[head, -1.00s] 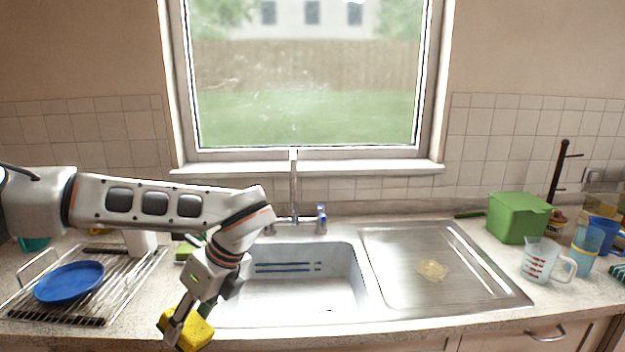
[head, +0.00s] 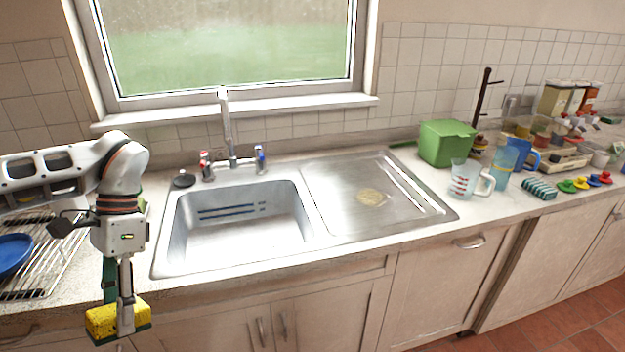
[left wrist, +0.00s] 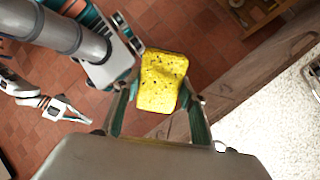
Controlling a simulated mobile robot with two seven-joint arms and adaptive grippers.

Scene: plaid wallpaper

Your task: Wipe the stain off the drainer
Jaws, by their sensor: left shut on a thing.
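The drainer (head: 335,186) is the ribbed steel board right of the sink basin. A pale yellowish stain (head: 371,197) lies near its middle. My left gripper (head: 126,318) is shut on a yellow sponge (head: 103,324) with a dark green underside. It holds the sponge in front of the counter's edge at the lower left, well away from the drainer. The sponge (left wrist: 161,82) also shows between the fingers in the left wrist view, above the floor. My right gripper (left wrist: 68,113) shows small at the left of that view; its opening is unclear.
The sink basin (head: 240,225) and tap (head: 226,125) lie between my left gripper and the drainer. A green box (head: 446,144), a measuring jug (head: 464,180) and a blue cup (head: 503,165) stand right of the drainer. A blue plate (head: 12,254) sits on a rack at left.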

